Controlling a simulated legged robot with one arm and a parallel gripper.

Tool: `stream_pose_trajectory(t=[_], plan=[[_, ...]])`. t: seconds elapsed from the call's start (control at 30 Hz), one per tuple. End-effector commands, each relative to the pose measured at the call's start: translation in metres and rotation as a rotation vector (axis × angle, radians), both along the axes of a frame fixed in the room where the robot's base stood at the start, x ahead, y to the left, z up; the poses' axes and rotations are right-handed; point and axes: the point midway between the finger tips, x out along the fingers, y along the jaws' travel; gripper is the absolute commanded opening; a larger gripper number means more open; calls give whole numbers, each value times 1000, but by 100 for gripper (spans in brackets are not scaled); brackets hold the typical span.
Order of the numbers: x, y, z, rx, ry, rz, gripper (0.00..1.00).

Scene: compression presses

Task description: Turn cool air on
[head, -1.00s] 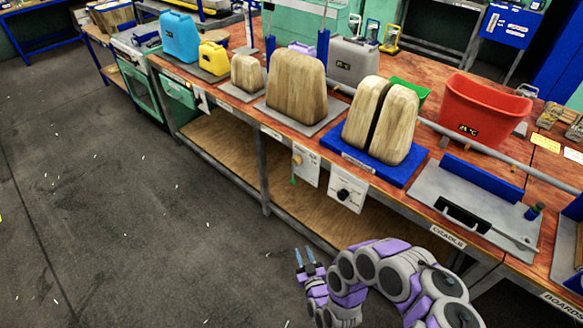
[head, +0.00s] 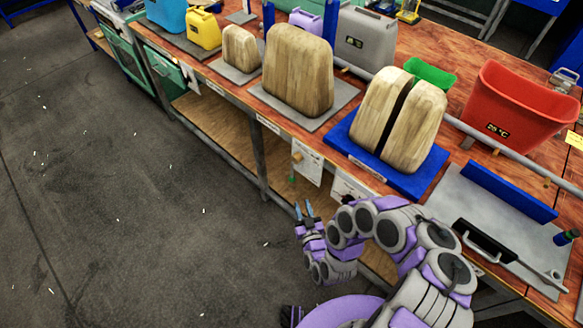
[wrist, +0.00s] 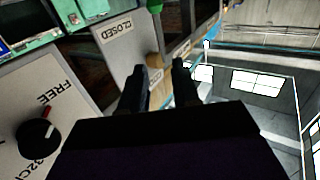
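A white panel (head: 309,165) hangs on the front edge of the workbench, carrying a brass valve (head: 297,157) with a green lever (head: 292,178) pointing down. In the wrist view, the panel (wrist: 120,50) reads "CLOSED" and the brass valve body (wrist: 154,60) shows between my fingertips, beyond them. The green lever (wrist: 155,6) is at the top edge. A second panel (head: 343,184), partly hidden by my arm, has a black dial (wrist: 38,138) marked "FREE" and "32". My gripper (head: 304,208) is open and empty, below and in front of the valve panel; its fingers also show in the wrist view (wrist: 160,72).
The workbench (head: 290,120) holds split wooden blocks on a blue plate (head: 352,152), a red bin (head: 520,105) and a metal cradle (head: 480,205). A lower wooden shelf (head: 215,125) lies behind the panels. The floor at left is clear.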

Motion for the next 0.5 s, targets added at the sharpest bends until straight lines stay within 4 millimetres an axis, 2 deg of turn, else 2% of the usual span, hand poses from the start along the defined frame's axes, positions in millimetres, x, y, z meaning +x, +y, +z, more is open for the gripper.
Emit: stream_pose_trajectory(t=[0.5], plan=[[25, 12, 0, -8, -2, 4, 31]])
